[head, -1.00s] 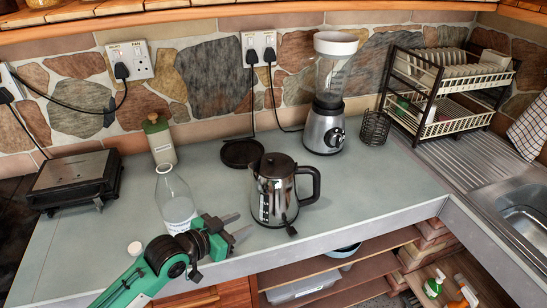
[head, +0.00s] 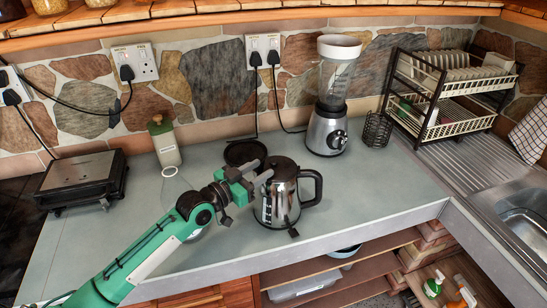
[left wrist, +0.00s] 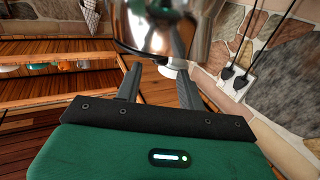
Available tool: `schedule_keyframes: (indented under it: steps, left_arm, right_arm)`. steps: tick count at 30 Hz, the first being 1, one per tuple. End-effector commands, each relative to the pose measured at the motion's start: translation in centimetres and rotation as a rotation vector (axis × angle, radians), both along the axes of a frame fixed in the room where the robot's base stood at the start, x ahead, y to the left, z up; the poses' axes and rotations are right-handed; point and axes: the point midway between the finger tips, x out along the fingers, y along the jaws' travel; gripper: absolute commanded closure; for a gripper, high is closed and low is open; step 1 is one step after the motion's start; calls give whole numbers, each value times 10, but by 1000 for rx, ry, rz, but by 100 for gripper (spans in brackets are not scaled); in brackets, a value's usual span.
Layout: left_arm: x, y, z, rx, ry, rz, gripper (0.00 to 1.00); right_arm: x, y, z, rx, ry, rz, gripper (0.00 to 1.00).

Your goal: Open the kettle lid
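The kettle (head: 283,205) stands upright on the worktop, shiny steel with a black handle on its right. Its dark lid (head: 279,163) sits closed on top. My left gripper (head: 266,170) is at the upper left side of the kettle, close to the lid's left edge; I cannot tell whether it touches. In the left wrist view the steel kettle body (left wrist: 160,22) fills the top middle, just beyond the fingertips. The two fingers are apart with nothing held between them. My right gripper is not in view.
A round black kettle base (head: 244,152) lies behind the kettle. A blender (head: 326,130) and wire cup (head: 377,129) stand to the right. A glass bottle (head: 171,184) is partly hidden by my left arm. The worktop right of the kettle is clear.

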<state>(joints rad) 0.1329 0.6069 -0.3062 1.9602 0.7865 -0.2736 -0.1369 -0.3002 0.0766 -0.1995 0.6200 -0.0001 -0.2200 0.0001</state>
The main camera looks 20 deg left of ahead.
Motion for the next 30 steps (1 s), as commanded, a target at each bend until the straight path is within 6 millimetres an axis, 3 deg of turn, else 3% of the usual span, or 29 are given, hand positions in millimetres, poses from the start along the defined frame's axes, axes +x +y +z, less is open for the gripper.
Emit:
schedule_keyframes:
  steps: [9,22,23,28,30]
  left_arm:
    - [42,-23,2,-2,1,0,61]
    - [50,-29,0,0,1,0,61]
    - [50,-29,0,0,1,0,63]
    - [50,-29,0,0,1,0,96]
    - [50,-29,0,0,1,0,100]
  right_arm:
    - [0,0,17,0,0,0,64]
    - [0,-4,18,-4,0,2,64]
    - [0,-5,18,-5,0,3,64]
    - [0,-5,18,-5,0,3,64]
    - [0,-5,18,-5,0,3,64]
